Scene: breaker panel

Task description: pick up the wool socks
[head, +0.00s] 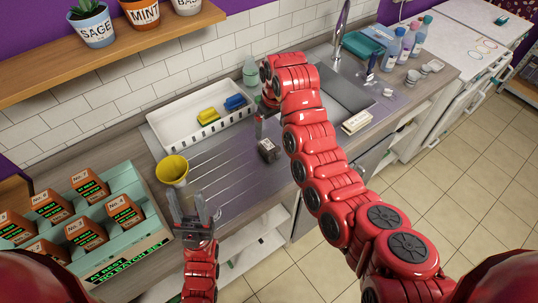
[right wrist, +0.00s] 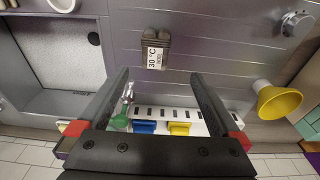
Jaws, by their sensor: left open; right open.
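The wool socks appear as a small dark grey folded bundle (head: 269,150) on the grey drainboard, left of the sink. In the right wrist view the bundle (right wrist: 156,46) carries a white label reading "30 °C" and lies beyond my fingertips, roughly between their lines. My right gripper (right wrist: 164,75) is open and empty. My left gripper (head: 194,212) is open and empty, pointing up at the drainboard's front left, in front of the yellow cup.
A yellow cup (head: 172,171) stands left on the drainboard. A white rack (head: 172,134) at the back holds a yellow block (head: 207,116) and a blue block (head: 235,102). The sink (head: 345,91) lies right. A green crate (head: 127,177) with brown boxes is at left.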

